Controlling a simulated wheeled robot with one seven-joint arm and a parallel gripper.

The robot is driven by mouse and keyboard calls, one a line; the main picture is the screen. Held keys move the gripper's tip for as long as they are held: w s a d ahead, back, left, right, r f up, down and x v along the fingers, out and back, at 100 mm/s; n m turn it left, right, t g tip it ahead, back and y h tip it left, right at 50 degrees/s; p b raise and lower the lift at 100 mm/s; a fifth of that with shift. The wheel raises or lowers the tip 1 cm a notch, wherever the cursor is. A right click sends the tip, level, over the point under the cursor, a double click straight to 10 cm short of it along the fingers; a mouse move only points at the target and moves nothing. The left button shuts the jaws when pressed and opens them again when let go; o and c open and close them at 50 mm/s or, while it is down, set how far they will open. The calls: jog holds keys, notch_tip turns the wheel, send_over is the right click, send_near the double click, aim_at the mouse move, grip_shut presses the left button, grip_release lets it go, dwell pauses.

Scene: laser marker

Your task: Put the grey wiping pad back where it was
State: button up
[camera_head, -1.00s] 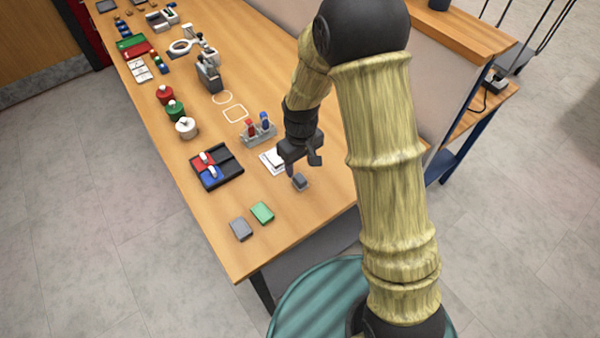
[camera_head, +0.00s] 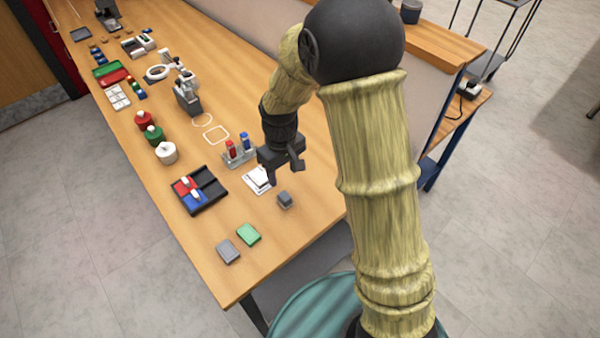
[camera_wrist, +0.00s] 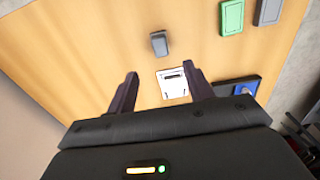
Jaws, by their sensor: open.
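A small dark grey block (camera_head: 284,200) lies on the wooden bench near its right edge. It also shows in the wrist view (camera_wrist: 159,43). A flat grey slab (camera_head: 228,251) lies near the front end beside a green slab (camera_head: 249,235); both show at the top right of the wrist view. I cannot tell for sure which grey piece is the wiping pad. My gripper (camera_head: 285,172) is open and empty above the bench, apart from the block. In the wrist view its fingers (camera_wrist: 163,73) point towards the block, which lies beyond their tips.
A white card (camera_head: 258,180) lies beside the block. A black tray (camera_head: 213,187) with red and blue parts and a rack (camera_head: 239,155) with red and blue items stand to the left. Bare bench surrounds the block towards the front.

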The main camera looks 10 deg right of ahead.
jog(key=s+d+r+m+t, duration=0.1)
jog(key=s+d+r+m, duration=0.2)
jog(key=s+d, duration=0.3)
jog(key=s+d+r+m+t, duration=0.1)
jog(key=s+d+r+m, duration=0.2)
jog(key=s+d, duration=0.3)
jog(key=shift+s+d+r+m+t, duration=0.25)
jog(key=shift+d+r+m, duration=0.2)
jog(key=shift+d, duration=0.25)
jog(key=shift+w, duration=0.1)
dwell(0.4)
